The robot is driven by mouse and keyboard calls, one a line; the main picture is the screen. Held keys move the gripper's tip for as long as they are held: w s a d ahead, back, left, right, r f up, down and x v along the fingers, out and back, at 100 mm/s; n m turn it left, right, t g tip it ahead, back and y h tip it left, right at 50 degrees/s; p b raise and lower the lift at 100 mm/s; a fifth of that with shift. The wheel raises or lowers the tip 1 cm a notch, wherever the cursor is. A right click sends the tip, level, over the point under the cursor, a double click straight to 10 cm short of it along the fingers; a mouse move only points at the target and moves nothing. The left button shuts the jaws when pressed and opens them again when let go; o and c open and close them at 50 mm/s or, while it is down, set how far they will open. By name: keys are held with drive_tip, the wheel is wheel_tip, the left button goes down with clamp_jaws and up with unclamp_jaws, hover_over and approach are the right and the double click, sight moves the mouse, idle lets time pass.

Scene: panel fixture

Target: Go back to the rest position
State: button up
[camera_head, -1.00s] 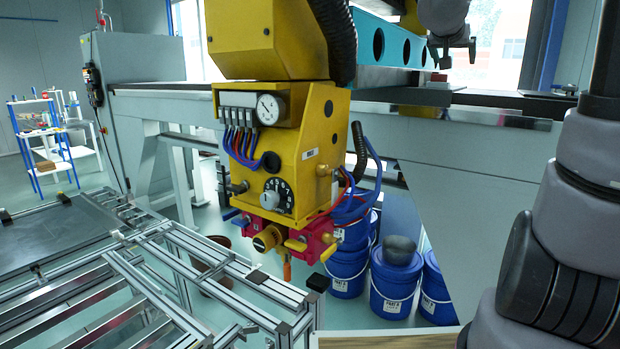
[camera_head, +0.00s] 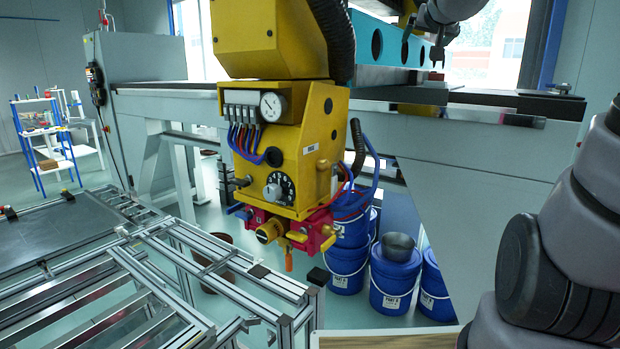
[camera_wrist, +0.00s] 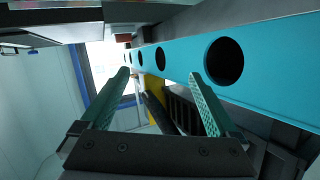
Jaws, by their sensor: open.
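My gripper (camera_head: 422,50) is at the top right of the head view, raised in front of the window and the turquoise beam. In the wrist view my gripper (camera_wrist: 160,76) has its two green-lined fingers spread apart with nothing between them. The yellow panel fixture (camera_head: 312,150) hangs in the middle of the head view, to the left of and below my gripper. It bears a round gauge, a black dial with a grey knob, a yellow knob and red blocks with levers. My gripper is apart from it.
The turquoise beam (camera_head: 385,45) with round holes runs close by my gripper and also crosses the wrist view (camera_wrist: 270,62). Blue buckets (camera_head: 393,280) stand on the floor below. An aluminium frame (camera_head: 215,275) fills the lower left. A shelf (camera_head: 42,150) stands far left.

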drive_tip(key=s+a+f+n+g+y, duration=0.1)
drive_tip(key=s+a+f+y, duration=0.15)
drive_tip(key=s+a, duration=0.3)
drive_tip(key=s+d+f+g, duration=0.1)
drive_tip(key=s+f+g, duration=0.2)
drive_tip(key=s+f, duration=0.3)
drive_tip(key=s+d+f+m+g+y, duration=0.1)
drive_tip(key=s+f, duration=0.5)
drive_tip(key=s, duration=0.6)
drive_tip(key=d+g, duration=0.1)
drive_tip(key=g, duration=0.1)
drive_tip(key=shift+s+g, duration=0.15)
drive_tip(key=shift+g, duration=0.25)
